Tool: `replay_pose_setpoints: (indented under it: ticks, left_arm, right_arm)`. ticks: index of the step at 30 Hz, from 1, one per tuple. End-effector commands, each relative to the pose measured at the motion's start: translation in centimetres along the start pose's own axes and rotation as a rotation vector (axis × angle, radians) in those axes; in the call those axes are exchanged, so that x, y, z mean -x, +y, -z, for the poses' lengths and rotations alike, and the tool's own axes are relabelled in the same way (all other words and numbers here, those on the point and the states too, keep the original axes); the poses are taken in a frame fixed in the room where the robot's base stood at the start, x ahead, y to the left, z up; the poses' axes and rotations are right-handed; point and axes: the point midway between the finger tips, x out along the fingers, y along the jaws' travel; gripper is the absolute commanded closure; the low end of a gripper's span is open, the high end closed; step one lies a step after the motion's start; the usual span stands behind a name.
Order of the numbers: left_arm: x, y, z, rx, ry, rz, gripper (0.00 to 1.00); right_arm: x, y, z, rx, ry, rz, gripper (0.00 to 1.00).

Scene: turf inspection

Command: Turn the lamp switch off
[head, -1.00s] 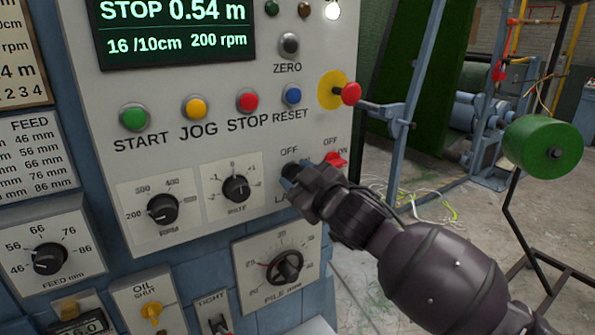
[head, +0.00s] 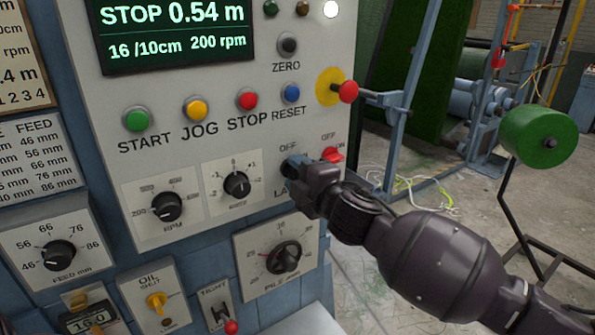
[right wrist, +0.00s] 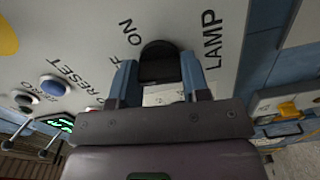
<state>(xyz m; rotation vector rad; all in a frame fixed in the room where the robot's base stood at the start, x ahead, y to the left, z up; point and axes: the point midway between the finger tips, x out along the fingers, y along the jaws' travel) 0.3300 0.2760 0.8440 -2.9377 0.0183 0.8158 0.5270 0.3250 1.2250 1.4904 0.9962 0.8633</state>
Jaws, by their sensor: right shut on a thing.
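The lamp switch is a black round knob (right wrist: 158,63) on the light grey control panel (head: 215,75). In the right wrist view it sits between my two blue fingers, with "ON" and "LAMP" printed near it. My right gripper (head: 292,170) is shut on this knob. In the head view the gripper covers most of the knob and part of the "LAMP" label; "OFF" shows just above. The knob's pointer is hidden, so I cannot tell its setting. My left gripper is not in view.
A red switch (head: 333,154) marked OFF and ON is close right of my gripper. A red knob on a yellow disc (head: 347,91) juts out above it. The RATE dial (head: 236,184) is to the left, the PILE dial (head: 284,257) below. A green roll (head: 537,137) stands at right.

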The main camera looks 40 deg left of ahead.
Motion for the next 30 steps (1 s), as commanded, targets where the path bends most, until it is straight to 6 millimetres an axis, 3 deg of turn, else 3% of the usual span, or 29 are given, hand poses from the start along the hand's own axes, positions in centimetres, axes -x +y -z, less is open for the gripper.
replay_pose_setpoints:
  ticks: [9,26,27,30]
  left_arm:
    - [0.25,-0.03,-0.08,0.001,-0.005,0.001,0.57]
    - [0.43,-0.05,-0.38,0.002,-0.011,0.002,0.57]
    - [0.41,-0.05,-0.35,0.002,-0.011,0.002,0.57]
    - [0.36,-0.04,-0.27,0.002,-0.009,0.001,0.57]
  right_arm:
    - [0.01,-0.01,0.02,0.130,0.000,0.000,0.81]
    - [0.00,-0.06,0.03,0.160,0.001,0.000,0.81]
    - [0.00,-0.06,0.03,0.160,0.001,0.000,0.54]
    - [0.00,-0.05,0.03,0.160,0.001,0.000,0.39]
